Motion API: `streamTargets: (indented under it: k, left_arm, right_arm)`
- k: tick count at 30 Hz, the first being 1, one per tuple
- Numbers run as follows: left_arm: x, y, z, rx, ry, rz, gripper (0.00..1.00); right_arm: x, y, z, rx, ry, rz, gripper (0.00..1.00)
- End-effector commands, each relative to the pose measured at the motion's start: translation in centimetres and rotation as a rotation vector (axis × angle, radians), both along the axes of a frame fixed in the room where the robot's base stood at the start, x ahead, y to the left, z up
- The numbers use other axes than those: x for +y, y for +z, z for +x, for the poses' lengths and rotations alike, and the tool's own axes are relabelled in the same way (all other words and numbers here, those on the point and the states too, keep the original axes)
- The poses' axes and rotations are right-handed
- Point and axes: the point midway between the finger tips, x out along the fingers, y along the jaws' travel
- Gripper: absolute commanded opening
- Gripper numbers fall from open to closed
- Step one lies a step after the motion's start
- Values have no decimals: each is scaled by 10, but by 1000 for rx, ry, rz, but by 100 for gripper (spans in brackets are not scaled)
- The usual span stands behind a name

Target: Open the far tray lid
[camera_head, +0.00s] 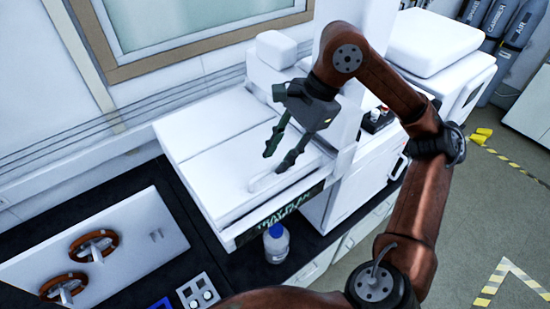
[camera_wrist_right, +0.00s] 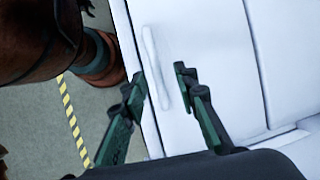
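The white tray lid (camera_head: 225,185) lies closed and flat on top of a white bench instrument. A dark label with pale lettering, partly readable as "TRAY", runs along its front edge. A slim white handle (camera_head: 262,182) stands near the lid's right end; it also shows in the right wrist view (camera_wrist_right: 154,66). My right gripper (camera_head: 275,160) is open, its dark green fingers pointing down at the lid near the handle. In the right wrist view the handle lies between the spread fingertips (camera_wrist_right: 158,76), with gaps visible; contact cannot be told. My left gripper is not in view.
A blue-capped bottle (camera_head: 276,243) stands on the dark bench below the lid's front edge. A white panel with two brown-ringed fittings (camera_head: 93,246) and a small vial rack (camera_head: 198,291) lie to the left. More white instrument modules (camera_head: 432,42) stand right.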

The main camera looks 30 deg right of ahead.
Motion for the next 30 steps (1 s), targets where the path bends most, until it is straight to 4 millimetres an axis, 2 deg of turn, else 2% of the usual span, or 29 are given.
streamTargets:
  k: [6,14,26,30]
  left_arm:
    - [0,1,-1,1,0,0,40]
    - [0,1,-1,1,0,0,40]
    - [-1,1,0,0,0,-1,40]
    - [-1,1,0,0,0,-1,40]
  right_arm:
    - [6,-15,2,-1,-3,1,27]
    - [6,-16,2,-2,-4,1,27]
    - [6,-16,2,-2,-3,1,1]
    - [6,-16,2,-2,-3,1,0]
